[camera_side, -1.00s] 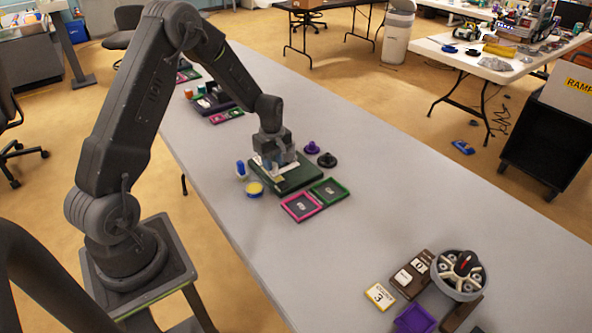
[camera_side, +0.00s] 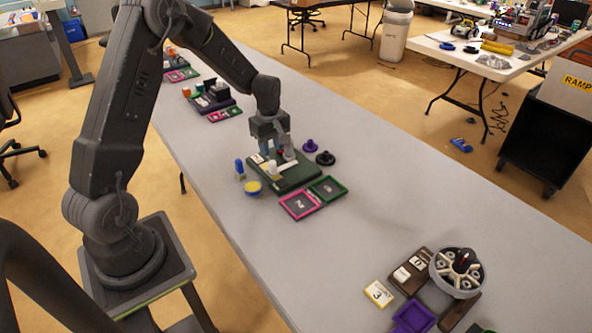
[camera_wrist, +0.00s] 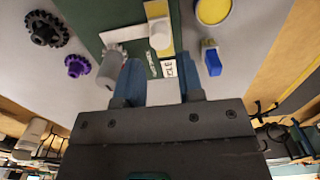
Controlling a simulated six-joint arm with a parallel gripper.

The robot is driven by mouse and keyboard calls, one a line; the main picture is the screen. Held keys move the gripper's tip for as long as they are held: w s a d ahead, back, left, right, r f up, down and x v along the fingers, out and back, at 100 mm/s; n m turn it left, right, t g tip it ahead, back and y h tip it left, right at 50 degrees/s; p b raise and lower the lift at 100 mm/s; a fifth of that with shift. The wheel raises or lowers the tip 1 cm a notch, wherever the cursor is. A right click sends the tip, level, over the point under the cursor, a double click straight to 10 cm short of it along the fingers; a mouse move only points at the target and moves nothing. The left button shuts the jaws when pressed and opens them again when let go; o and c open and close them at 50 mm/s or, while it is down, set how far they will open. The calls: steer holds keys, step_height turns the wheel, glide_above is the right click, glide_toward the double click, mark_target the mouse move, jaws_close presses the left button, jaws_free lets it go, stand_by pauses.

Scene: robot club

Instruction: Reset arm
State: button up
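My gripper (camera_side: 279,155) is above the dark green board (camera_side: 300,178) on the grey table, fingers pointing down. In the wrist view my gripper (camera_wrist: 160,68) has two blue fingers apart, with nothing held between them. A pale cylinder (camera_wrist: 111,70) stands beside the left finger there, and a white knob (camera_wrist: 160,35) stands on a white and yellow strip (camera_wrist: 157,12) ahead of the fingers. A small printed white tile (camera_wrist: 169,68) shows between the fingers. Whether the fingertips clear every piece on the board is hard to tell.
A purple piece (camera_side: 310,146) and black piece (camera_side: 326,158) sit right. Pink (camera_side: 299,205) and green (camera_side: 327,189) trays lie in front. A round holder (camera_side: 457,272) stands further right.

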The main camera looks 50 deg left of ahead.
steer(key=s+d+r+m+t, duration=0.1)
steer(key=s+d+r+m, duration=0.25)
steer(key=d+r, duration=0.35)
steer(key=s+d+r+m+t, duration=0.25)
steer(key=d+r+m, duration=0.25)
steer(key=r, duration=0.4)
steer(key=s+d+r+m+t, duration=0.1)
steer(key=s+d+r+m, duration=0.1)
steer(key=s+d+m, duration=0.2)
steer(key=s+d+r+m+t, duration=0.1)
steer(key=s+d+r+m, duration=0.2)
steer(key=s, duration=0.8)
steer(key=shift+d+r+m, duration=0.25)
steer(key=shift+d+m, duration=0.3)
steer(key=shift+m, duration=0.7)
